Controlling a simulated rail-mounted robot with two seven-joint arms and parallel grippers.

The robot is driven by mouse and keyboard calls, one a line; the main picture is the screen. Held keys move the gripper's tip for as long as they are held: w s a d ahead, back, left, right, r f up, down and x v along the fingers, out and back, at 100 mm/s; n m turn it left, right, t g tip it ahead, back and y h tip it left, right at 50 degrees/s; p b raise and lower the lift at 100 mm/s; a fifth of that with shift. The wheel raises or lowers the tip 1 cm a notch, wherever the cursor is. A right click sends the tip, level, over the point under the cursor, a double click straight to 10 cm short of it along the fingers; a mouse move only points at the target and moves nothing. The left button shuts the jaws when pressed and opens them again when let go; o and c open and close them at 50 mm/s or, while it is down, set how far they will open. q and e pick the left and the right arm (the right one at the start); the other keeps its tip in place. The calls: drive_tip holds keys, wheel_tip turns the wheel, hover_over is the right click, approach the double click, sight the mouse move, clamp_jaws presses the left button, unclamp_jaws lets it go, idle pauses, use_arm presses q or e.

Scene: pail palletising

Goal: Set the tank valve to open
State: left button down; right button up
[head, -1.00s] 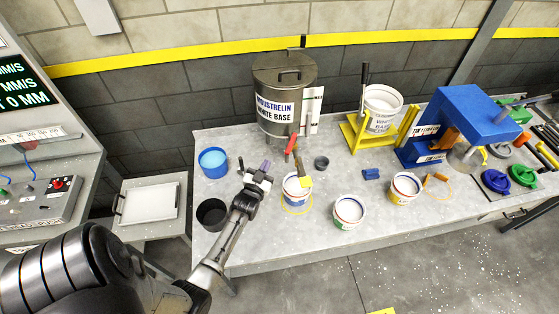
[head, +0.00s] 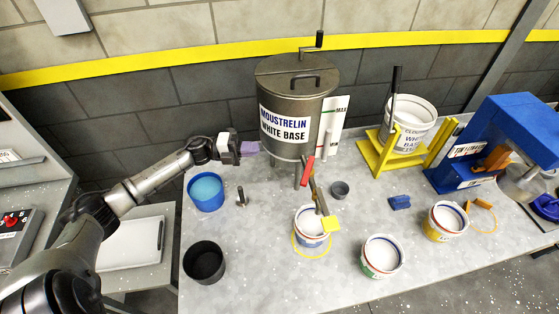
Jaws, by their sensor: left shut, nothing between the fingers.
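The tank (head: 298,95) is a grey metal drum with a lid, labelled "MOUSTRELIN WHITE BASE", at the back of the table. A red valve lever (head: 307,170) shows low on its front, tilted, its upper end leaning right. The valve body behind it is too small to make out. My left gripper (head: 250,148) is shut and empty, with purplish fingertips. It is at the tank's lower left, left of the red lever and apart from it. Whether it touches the tank wall I cannot tell. My right gripper is out of view.
A pail (head: 308,240) with a yellow-ended tool across it stands below the valve. A blue tub (head: 206,192), a black tub (head: 204,262) and a small upright dark piece (head: 241,197) are at the left. A white gauge board (head: 335,125) stands right of the tank.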

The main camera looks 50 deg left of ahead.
sight(307, 175)
use_arm(q)
drive_tip(key=s+d+f+m+g+h, duration=0.1)
drive_tip(key=s+d+m+g+h, duration=0.1)
drive_tip(key=s+m+g+h, duration=0.15)
drive_tip(key=w+d+g+p, duration=0.1)
drive_tip(key=w+d, duration=0.5)
drive_tip(key=d, duration=0.6)
drive_tip(key=shift+d+y+p, duration=0.35)
drive_tip(key=shift+y+p, duration=0.1)
drive_tip(key=shift+p, duration=0.35)
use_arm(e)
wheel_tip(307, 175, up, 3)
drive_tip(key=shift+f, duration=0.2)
use_arm(q)
drive_tip(key=shift+w+d, duration=0.1)
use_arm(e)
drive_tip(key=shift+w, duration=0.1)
